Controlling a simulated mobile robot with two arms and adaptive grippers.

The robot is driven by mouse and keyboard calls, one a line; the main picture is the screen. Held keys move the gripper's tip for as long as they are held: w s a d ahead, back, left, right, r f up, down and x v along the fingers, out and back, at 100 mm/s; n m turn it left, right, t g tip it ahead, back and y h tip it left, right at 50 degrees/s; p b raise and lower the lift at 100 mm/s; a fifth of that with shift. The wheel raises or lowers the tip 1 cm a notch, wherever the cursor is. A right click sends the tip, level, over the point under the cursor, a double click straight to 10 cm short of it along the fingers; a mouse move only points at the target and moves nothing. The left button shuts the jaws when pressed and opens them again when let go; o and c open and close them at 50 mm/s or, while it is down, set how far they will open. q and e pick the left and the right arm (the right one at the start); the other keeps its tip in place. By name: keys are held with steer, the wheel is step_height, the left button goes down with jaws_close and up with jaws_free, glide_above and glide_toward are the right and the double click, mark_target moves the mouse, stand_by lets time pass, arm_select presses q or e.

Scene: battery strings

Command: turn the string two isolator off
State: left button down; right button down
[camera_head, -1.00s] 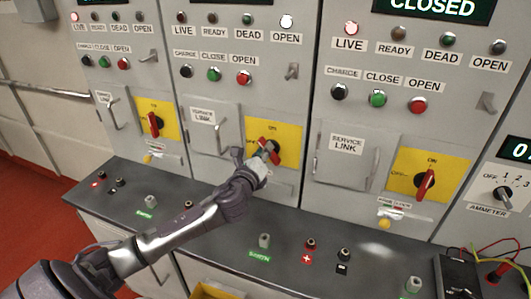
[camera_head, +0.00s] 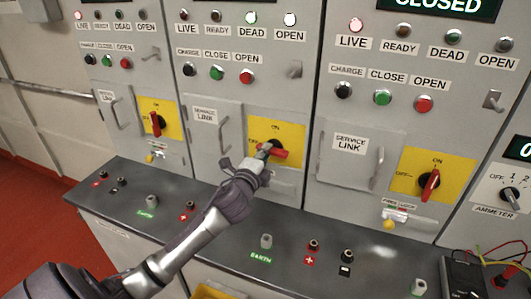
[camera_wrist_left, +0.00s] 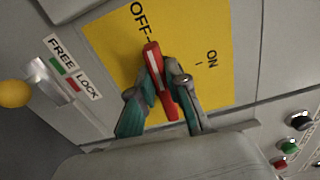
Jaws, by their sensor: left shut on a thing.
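The string two isolator is the red handle (camera_head: 279,153) on the yellow plate (camera_head: 292,132) of the middle panel. In the head view it lies nearly level. In the left wrist view the red handle (camera_wrist_left: 153,62) lines up with the OFF mark, and the ON mark is off to its right. My left gripper (camera_head: 262,152) is at the handle; in the wrist view its two fingers (camera_wrist_left: 166,86) are shut on it, one on each side. The fingers hide part of the handle in the head view. My right gripper is not in view.
Similar red isolator handles stand upright on the left panel (camera_head: 157,124) and right panel (camera_head: 430,185). A service link door (camera_head: 218,128) with a protruding handle is left of my gripper. Terminals stick up from the dark ledge (camera_head: 225,232) below. A yellow knob (camera_wrist_left: 14,93) shows beside FREE/LOCK.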

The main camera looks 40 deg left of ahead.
arm_select(q)
steer(key=shift+f+n, duration=0.1)
steer(key=shift+n, duration=0.4)
steer(key=c, duration=1.1)
jaws_free()
steer(key=shift+c, duration=0.2)
steer(key=v, duration=1.2)
